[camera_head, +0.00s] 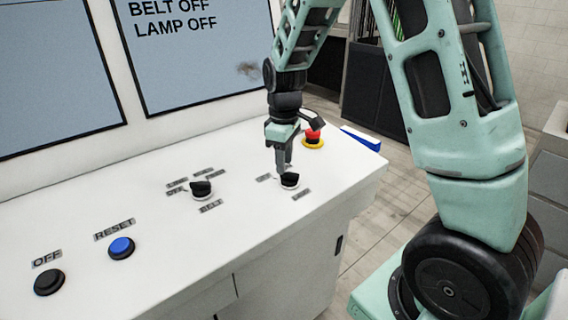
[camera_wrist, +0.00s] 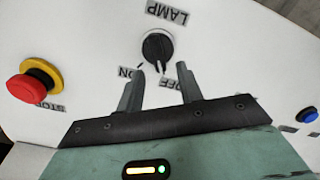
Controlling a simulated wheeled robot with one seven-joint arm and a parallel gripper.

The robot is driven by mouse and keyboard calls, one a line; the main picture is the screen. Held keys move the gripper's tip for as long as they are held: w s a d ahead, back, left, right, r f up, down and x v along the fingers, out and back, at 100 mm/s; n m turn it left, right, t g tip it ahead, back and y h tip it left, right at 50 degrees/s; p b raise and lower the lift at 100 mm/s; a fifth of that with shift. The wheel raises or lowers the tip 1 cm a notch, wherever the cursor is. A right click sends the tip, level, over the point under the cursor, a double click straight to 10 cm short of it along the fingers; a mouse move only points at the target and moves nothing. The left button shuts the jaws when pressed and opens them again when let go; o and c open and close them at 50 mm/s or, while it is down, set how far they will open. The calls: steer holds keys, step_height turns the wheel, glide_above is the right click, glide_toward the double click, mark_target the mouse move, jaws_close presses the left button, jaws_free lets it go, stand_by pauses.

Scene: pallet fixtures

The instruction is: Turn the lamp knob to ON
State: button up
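The lamp knob (camera_head: 290,181) is a black rotary knob on a pale base, set in the white console top. In the wrist view the knob (camera_wrist: 157,46) sits beyond my fingertips, with the LAMP label (camera_wrist: 167,15) above it and the ON label (camera_wrist: 129,73) and OFF label (camera_wrist: 168,84) below, partly covered by my fingers. The screen (camera_head: 195,50) reads BELT OFF, LAMP OFF. My gripper (camera_head: 284,168) points down just above and behind the knob. In the wrist view my gripper (camera_wrist: 161,70) is open, with nothing between its fingers.
A red stop button (camera_head: 313,133) on a yellow base stands behind the lamp knob. The belt knob (camera_head: 201,188) is to the left. The blue RESET button (camera_head: 121,247) and black OFF button (camera_head: 49,281) are farther left. The console top between them is clear.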

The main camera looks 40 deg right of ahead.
steer(key=shift+f, duration=1.35)
jaws_close()
steer(key=shift+m, duration=0.4)
steer(key=m, duration=0.3)
steer(key=m+p, duration=0.1)
steer(key=m, duration=0.1)
steer(key=shift+w+d+r+m, duration=0.1)
steer(key=shift+w+d+m, duration=0.1)
steer(key=shift+d+m, duration=0.15)
steer(key=m, duration=0.1)
steer(key=m+p, duration=0.1)
steer(key=m, duration=0.3)
steer(key=shift+d+m, duration=0.25)
steer(key=shift+d, duration=0.1)
